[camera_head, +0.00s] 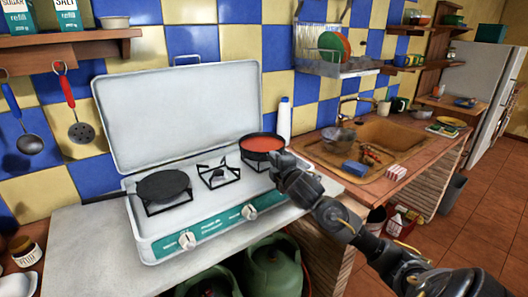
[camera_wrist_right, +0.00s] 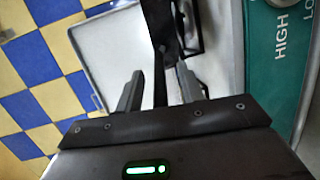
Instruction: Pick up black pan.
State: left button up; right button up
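A flat black pan (camera_head: 163,186) sits on the left burner of the camping stove, its handle (camera_head: 103,197) pointing left. A second dark pan with red contents (camera_head: 262,144) sits on the right burner. My right gripper (camera_head: 284,166) is beside this second pan, at its near right side, and hides its handle in the head view. In the right wrist view a black handle-like bar (camera_wrist_right: 160,85) runs between the two fingers of my right gripper (camera_wrist_right: 160,92). Gaps show on both sides, so the fingers look open around it. My left gripper is not in view.
The stove (camera_head: 210,222) has a raised white lid (camera_head: 180,110) behind the burners. A white bottle (camera_head: 284,120) stands behind the right pan. A wooden sink counter (camera_head: 400,135) lies to the right. Utensils (camera_head: 78,120) hang on the left wall.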

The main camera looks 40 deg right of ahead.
jog(key=shift+c, duration=0.5)
grip_shut()
jog(key=shift+r, duration=0.15)
jog(key=shift+r, duration=0.1)
